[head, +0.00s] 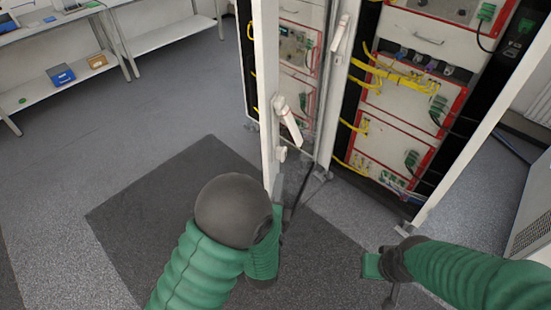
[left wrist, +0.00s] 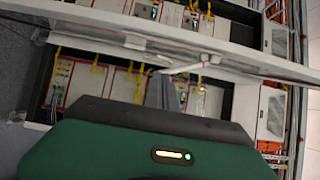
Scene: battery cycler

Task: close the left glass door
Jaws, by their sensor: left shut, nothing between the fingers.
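The left glass door (head: 266,90) stands open at an angle in the head view, its white frame seen nearly edge-on. A white handle (head: 289,120) sticks out from that frame. Racks show behind its glass. My left gripper (head: 283,215) is low by the door's bottom, mostly hidden behind my own green forearm. In the left wrist view its dark fingers (left wrist: 162,91) are together and empty, beside a white frame bar with a white handle (left wrist: 192,68). Whether they touch the door cannot be told. My right gripper (head: 388,292) is low at the right, its fingers too small to judge.
A second white-framed door (head: 490,115) stands open at the right. Racks (head: 400,125) with yellow cables are exposed between the frames. White shelves (head: 50,90) with boxes stand at the far left. The grey floor left of the cabinet is clear, with a dark mat (head: 140,215).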

